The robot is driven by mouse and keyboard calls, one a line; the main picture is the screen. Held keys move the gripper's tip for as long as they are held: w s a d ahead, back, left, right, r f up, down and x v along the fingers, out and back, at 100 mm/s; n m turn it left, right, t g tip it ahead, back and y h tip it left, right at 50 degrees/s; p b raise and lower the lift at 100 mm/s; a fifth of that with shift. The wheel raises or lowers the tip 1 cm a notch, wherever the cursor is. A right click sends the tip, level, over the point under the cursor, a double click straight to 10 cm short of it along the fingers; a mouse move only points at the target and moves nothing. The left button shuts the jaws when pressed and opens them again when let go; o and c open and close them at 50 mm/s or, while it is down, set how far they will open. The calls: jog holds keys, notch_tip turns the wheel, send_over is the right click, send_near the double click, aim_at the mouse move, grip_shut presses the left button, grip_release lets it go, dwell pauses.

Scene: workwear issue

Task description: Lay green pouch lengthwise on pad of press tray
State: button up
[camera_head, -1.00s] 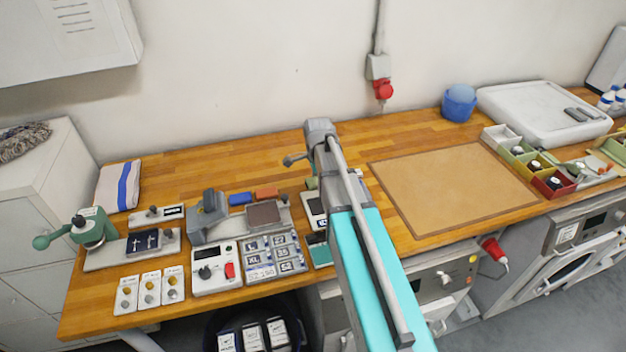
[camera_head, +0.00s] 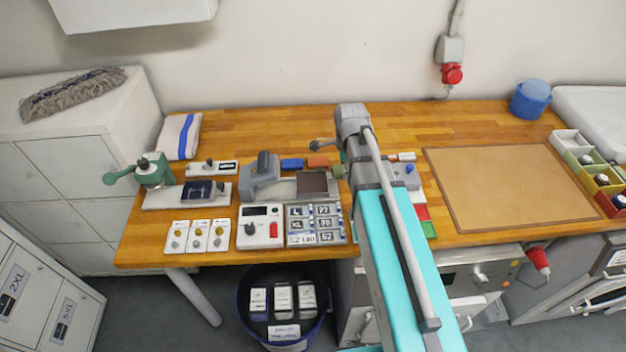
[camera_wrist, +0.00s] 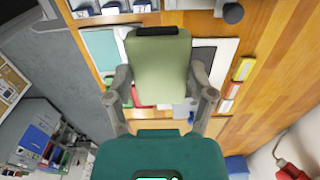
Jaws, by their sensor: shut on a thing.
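The green pouch (camera_wrist: 160,58), with a dark band at one end, is held between the two fingers of my gripper (camera_wrist: 160,82) in the wrist view. It is clear of the surfaces below. In the head view only a small green piece of the pouch (camera_head: 339,172) shows beside my arm, just right of the press tray. The press tray (camera_head: 284,188) is a pale plate with a grey press head (camera_head: 262,170) at its left. Its dark brown pad (camera_head: 313,182) at the right end is bare. My arm hides the gripper in the head view.
Blue (camera_head: 292,163) and orange-red (camera_head: 318,162) blocks stand behind the tray. A white control box (camera_head: 261,228) and a labelled tile board (camera_head: 316,225) stand in front. A green hand press (camera_head: 152,172) is at the left. The brown mat (camera_head: 510,185) at right is clear.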

jog(key=s+a+r+p, duration=0.1)
jog(key=s+a+r, duration=0.1)
jog(key=s+a, duration=0.5)
jog(key=shift+s+a+p, duration=0.15)
jog(key=shift+p, duration=0.2)
jog(key=b, duration=0.8)
send_over(311, 183)
jog(key=s, duration=0.1)
notch_tip(311, 183, down, 8)
jog(key=shift+s+f, duration=0.15)
jog(key=shift+w+f+b, duration=0.3)
jog(key=shift+w+b, duration=0.05)
jog(key=shift+b, duration=0.15)
jog(key=shift+w+f+b, duration=0.45)
jog(key=shift+f+b, duration=0.15)
jog(key=shift+b, duration=0.05)
jog(key=shift+f+b, duration=1.4)
